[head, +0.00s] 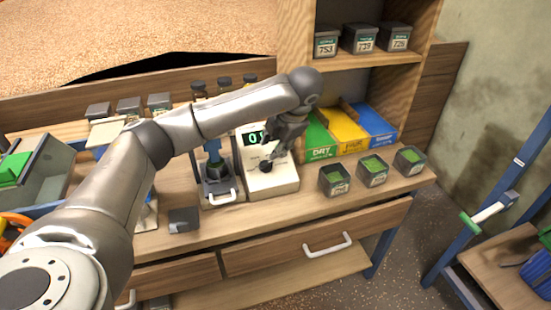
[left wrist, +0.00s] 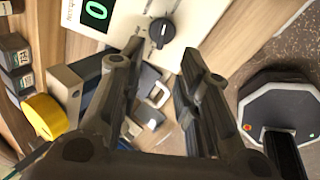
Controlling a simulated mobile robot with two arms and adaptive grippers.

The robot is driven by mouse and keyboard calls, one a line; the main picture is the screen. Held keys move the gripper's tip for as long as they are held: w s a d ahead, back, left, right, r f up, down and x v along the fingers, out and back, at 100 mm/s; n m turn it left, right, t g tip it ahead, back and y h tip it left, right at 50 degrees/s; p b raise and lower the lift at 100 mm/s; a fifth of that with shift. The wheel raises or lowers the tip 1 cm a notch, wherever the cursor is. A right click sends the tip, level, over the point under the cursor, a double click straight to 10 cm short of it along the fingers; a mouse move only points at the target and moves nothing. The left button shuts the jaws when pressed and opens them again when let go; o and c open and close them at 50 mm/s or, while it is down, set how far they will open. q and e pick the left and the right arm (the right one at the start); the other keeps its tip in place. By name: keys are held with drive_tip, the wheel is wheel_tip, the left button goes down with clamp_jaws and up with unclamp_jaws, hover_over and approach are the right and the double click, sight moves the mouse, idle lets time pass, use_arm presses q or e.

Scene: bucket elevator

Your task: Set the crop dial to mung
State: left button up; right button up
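The crop dial is a round black knob (head: 266,166) with a pale pointer line, low on the front of a cream meter (head: 284,183). In the left wrist view the dial (left wrist: 162,32) shows near the top, with small marks around it too small to read. My left gripper (head: 271,155) is at the meter's front, close to the dial. In the left wrist view its two fingers (left wrist: 163,52) are spread apart, with the dial showing beyond the gap between their tips. I cannot tell whether a finger touches it. My right gripper is out of view.
The meter's green display (left wrist: 96,10) is partly hidden by my arm in the head view. A device with a white handle (head: 222,197) stands to its left. Green, yellow and blue bins (head: 345,132) stand behind right. Several crop-filled cups (head: 334,181) line the bench's right.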

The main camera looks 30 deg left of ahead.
sight(266, 163)
use_arm(q)
drive_tip(key=p+x, duration=0.1)
drive_tip(key=x, duration=0.9)
drive_tip(key=shift+s+f+p, duration=0.1)
drive_tip(key=shift+f+p, duration=0.15)
drive_tip(key=shift+p, duration=0.1)
clamp_jaws()
